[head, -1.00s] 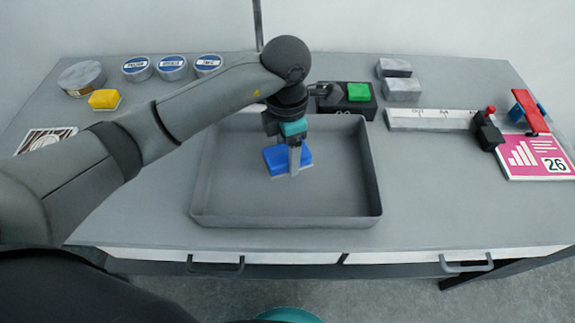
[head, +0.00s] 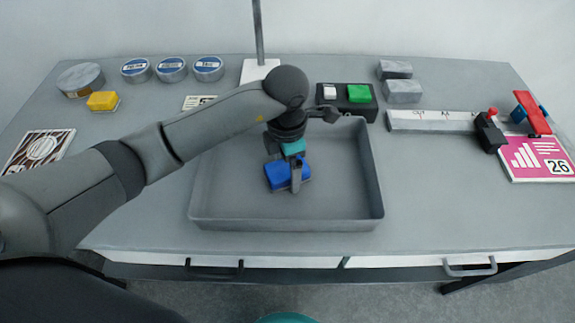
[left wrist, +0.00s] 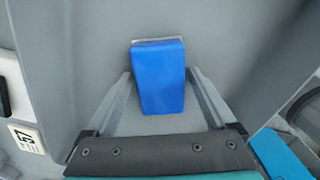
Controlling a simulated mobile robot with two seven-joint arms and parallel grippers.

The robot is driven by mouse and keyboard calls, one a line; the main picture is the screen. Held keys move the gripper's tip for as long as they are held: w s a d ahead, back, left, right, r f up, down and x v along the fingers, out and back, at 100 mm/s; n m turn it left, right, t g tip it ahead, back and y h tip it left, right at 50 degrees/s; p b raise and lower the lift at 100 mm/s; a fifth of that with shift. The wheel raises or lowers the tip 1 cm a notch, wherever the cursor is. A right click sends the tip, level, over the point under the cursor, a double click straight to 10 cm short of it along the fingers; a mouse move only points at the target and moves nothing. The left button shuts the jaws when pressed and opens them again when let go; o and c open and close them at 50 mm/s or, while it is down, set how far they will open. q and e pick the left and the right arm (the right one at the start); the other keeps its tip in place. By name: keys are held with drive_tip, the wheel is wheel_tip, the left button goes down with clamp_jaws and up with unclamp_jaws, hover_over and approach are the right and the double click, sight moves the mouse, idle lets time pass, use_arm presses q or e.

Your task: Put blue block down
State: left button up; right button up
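The blue block (head: 276,176) is inside the grey tray (head: 230,208), near its middle. My left gripper (head: 296,180) reaches down into the tray with its fingers at the block. In the left wrist view the blue block (left wrist: 160,80) lies between the two fingers (left wrist: 160,92), one close along each side, and the gripper looks shut on it. The block is at or very near the tray floor; I cannot tell whether it touches. My right gripper is not in view.
A yellow block (head: 103,100) and several round tins (head: 172,68) are at the back left. Grey blocks (head: 402,91), a white strip (head: 430,121) and a pink card (head: 538,157) lie right. The tray walls surround my gripper.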

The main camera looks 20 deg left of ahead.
sight(287, 168)
use_arm(q)
drive_tip(key=shift+o, duration=0.5)
drive_tip(key=shift+r, duration=0.25)
wheel_tip(287, 168, up, 12)
drive_tip(key=p, duration=0.2)
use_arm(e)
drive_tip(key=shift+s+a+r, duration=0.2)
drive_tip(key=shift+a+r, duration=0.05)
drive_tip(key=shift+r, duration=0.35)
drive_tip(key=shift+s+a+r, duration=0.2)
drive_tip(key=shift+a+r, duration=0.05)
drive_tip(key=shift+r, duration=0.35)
